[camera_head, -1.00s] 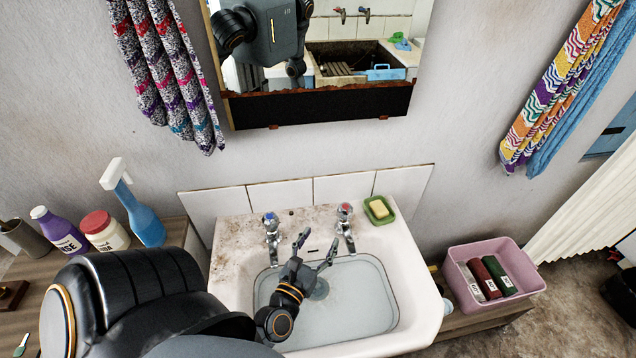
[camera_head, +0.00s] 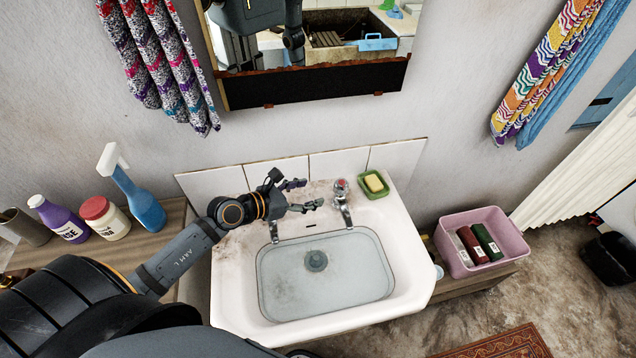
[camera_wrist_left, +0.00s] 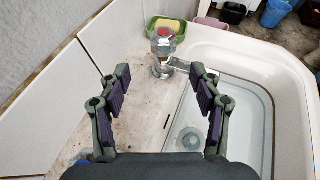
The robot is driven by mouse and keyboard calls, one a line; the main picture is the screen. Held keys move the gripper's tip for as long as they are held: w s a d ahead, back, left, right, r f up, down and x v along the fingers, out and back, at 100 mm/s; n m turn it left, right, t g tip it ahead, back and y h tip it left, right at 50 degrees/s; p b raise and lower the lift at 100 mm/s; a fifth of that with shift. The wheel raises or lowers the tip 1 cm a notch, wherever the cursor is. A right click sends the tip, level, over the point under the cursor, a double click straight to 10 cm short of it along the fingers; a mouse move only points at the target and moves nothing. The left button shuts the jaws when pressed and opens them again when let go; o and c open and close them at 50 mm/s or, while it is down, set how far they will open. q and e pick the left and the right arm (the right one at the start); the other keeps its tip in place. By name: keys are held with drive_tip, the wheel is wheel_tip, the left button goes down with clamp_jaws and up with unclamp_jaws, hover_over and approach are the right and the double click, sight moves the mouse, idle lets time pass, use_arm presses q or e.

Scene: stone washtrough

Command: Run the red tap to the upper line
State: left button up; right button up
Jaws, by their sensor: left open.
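The red tap (camera_head: 341,189) stands at the back right of the white basin (camera_head: 226,285), its spout over the bowl. It also shows in the left wrist view (camera_wrist_left: 163,40), straight ahead between the fingers. Clear water (camera_head: 330,285) lies in the bowl, with the round drain visible through it. I cannot make out separate level lines, nor a stream from the spout. My left gripper (camera_head: 309,194) is open and empty, just left of the red tap, fingers pointing at it and apart from it. It hides most of the other tap. My right gripper is out of view.
A green soap dish (camera_head: 374,185) with yellow soap sits right beside the red tap. Tiles and a mirror (camera_head: 315,95) are behind. A spray bottle (camera_head: 139,203) and other bottles stand at left. A pink bin (camera_head: 510,235) is at right.

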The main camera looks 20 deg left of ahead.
sight(336, 184)
use_arm(q)
drive_tip(key=x, duration=1)
drive_tip(key=shift+w+r, duration=0.1)
drive_tip(key=shift+w+d, duration=0.1)
drive_tip(key=shift+w, duration=0.15)
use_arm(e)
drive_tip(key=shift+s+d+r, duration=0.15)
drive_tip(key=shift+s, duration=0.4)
use_arm(q)
drive_tip(key=shift+s+d, duration=0.1)
drive_tip(key=shift+s, duration=0.05)
drive_tip(key=c, duration=1.1)
drive_tip(key=shift+r+p, duration=0.1)
drive_tip(key=shift+p, duration=0.2)
drive_tip(key=shift+c, duration=0.2)
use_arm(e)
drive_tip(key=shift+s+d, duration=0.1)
